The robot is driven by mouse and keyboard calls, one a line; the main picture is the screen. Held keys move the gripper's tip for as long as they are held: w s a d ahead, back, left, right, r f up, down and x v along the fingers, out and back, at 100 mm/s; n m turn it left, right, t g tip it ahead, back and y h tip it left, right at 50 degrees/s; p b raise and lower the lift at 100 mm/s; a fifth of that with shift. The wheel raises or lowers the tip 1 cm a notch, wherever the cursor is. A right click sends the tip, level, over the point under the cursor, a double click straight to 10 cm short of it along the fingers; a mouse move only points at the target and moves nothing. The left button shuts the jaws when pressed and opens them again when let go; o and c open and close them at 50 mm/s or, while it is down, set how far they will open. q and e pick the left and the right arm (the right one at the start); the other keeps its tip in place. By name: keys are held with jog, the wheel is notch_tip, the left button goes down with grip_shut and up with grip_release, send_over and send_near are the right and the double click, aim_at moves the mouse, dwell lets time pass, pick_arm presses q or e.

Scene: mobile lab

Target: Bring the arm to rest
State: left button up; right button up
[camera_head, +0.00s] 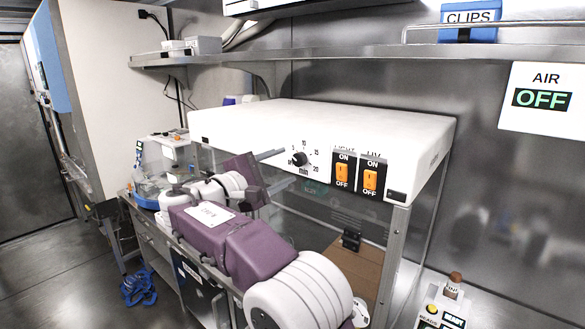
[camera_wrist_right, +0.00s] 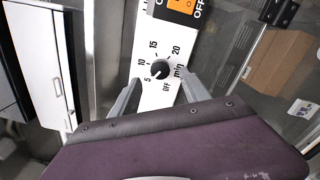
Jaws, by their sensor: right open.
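My right arm (camera_head: 240,250), purple and white, reaches from the lower middle up to the white cabinet hood (camera_head: 300,125). My right gripper (camera_head: 287,167) is open, its two grey fingers pointing at the black timer knob (camera_head: 299,159) on the hood's front. In the right wrist view the gripper (camera_wrist_right: 162,92) has its fingers spread, and the knob (camera_wrist_right: 160,69) shows between and just beyond the tips. The fingers look empty and apart from the knob. The knob's dial is marked OFF, 5, 10, 15, 20 min. My left gripper is not seen.
Two orange switches (camera_head: 342,172) sit right of the knob. Glass and metal posts stand below the hood, with a brown box (camera_head: 352,272) behind. A shelf (camera_head: 300,52) runs above, holding a blue CLIPS bin (camera_head: 470,22). A blue object (camera_head: 138,287) lies on the floor at left.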

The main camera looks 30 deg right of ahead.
jog(key=v, duration=0.3)
jog(key=shift+s+a, duration=0.15)
jog(key=shift+a, duration=0.2)
